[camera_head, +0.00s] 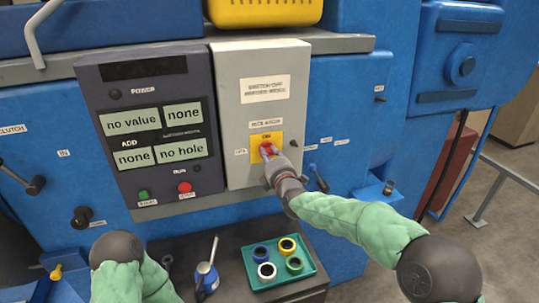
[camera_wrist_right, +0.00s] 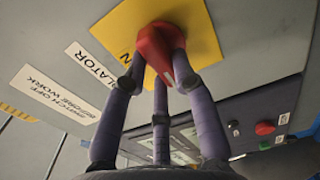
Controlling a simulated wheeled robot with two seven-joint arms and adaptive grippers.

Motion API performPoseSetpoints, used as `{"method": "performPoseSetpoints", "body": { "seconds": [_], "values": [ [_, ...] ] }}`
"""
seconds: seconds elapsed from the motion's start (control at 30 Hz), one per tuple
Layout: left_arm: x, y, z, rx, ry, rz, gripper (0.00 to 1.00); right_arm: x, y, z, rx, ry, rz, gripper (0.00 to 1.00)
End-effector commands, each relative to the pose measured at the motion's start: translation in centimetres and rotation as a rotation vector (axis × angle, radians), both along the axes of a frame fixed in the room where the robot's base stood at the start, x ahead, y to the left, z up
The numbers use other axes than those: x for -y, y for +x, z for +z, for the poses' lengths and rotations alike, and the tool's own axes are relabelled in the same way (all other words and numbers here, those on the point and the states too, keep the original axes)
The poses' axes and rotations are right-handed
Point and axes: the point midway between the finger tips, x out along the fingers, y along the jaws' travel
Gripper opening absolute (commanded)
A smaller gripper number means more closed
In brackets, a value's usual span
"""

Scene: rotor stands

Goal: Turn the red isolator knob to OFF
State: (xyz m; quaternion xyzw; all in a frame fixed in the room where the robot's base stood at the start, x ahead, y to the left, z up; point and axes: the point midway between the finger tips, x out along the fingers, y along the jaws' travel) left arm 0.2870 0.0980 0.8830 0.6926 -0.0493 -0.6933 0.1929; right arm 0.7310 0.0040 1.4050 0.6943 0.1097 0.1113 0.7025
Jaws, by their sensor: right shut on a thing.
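The red isolator knob (camera_head: 266,150) sits on a yellow plate (camera_head: 258,140) on the grey isolator box (camera_head: 262,108). My right gripper (camera_head: 271,158) reaches it from the lower right, its fingers shut around it. In the right wrist view the red knob (camera_wrist_right: 158,48) is between the purple fingers of the right gripper (camera_wrist_right: 155,75), in front of the yellow plate (camera_wrist_right: 200,25). Small labels beside the plate are too blurred to read surely, and I cannot tell exactly where the knob points. My left arm shows at the lower left, but its gripper is not in view.
A dark control panel (camera_head: 133,178) with displays, a green button (camera_head: 143,194) and a red button (camera_head: 185,187) stands left of the box. Below, a teal tray (camera_head: 252,277) of coloured rings and a blue oil can (camera_head: 206,277) stand on a dark surface.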

Motion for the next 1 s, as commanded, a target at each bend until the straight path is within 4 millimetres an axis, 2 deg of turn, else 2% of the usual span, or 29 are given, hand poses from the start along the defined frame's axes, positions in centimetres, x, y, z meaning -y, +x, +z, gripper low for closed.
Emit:
{"method": "performPoseSetpoints", "body": {
  "seconds": [0.3, 0.33, 0.4, 0.77, 1.0],
  "values": [
    [0.0, 0.0, 0.0, 0.0, 0.0, 0.0, 0.4, 0.0, 0.0, -0.1, 0.0, -0.006, 0.001, 0.0],
    [0.0, 0.0, 0.0, 0.0, 0.0, 0.0, 0.4, 0.0, 0.0, -0.1, 0.0, -0.006, 0.001, 0.3],
    [0.0, 0.0, 0.0, 0.0, 0.0, 0.0, 0.4, 0.0, 0.0, -0.1, 0.0, -0.006, 0.001, 0.5],
    [0.0, 0.0, 0.0, 0.0, 0.0, 0.0, 0.4, 0.0, -0.1, 0.0, 0.0, -0.004, 0.001, 0.52],
    [0.0, 0.0, 0.0, 0.0, 0.0, 0.0, 0.4, 0.6, -1.9, 0.0, 0.0, -0.003, 0.001, 0.52]
  ]
}}
